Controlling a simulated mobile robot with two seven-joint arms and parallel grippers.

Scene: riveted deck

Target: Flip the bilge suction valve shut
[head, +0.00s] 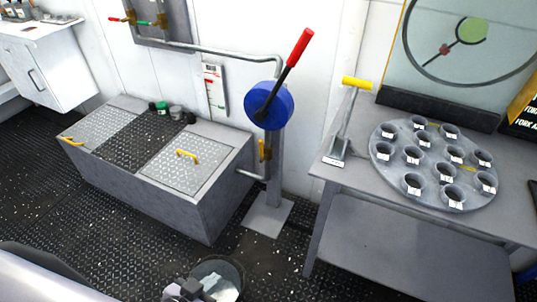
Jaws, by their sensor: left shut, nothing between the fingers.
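A large blue round valve (269,106) stands on a grey post beside the metal locker, and I take it to be the bilge suction valve. Its black lever ends in a red grip (300,48) and points up and to the right. A pipe runs to the post from the wall. My left gripper (190,287) is at the bottom edge, over or in front of a dark bucket, well below and apart from the valve. It is shut and empty. My right gripper is not in view.
A low metal locker (225,190) with yellow handles stands left of the post. On the right, a grey table (340,190) bears a yellow-topped lever (357,83) and a round tray of cups (384,172). A dark bucket (236,270) stands on the deck. Small red and green valve handles are at upper left.

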